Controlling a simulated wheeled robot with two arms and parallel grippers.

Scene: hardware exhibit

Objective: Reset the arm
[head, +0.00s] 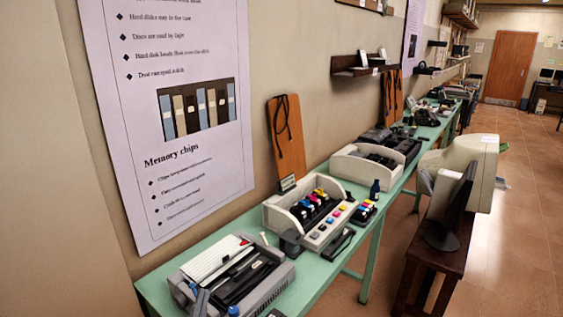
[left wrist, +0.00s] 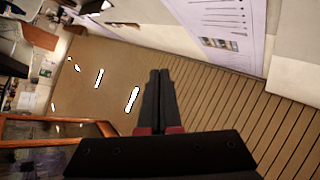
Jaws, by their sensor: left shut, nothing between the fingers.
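My left gripper (left wrist: 160,75) shows in the left wrist view with its two dark fingers shut together and nothing between them. It points away from the camera, and a tan, striped surface (left wrist: 230,115) lies behind it. I cannot make out the left gripper clearly in the head view. My right gripper is not in view. No object is named by the task.
A long green table (head: 318,265) runs along the wall with opened printers (head: 230,275) and a cream printer with coloured cartridges (head: 315,215). A brown stand (head: 435,262) bears a monitor. Tiled floor (head: 525,230) is clear at right. A poster (head: 170,120) hangs at left.

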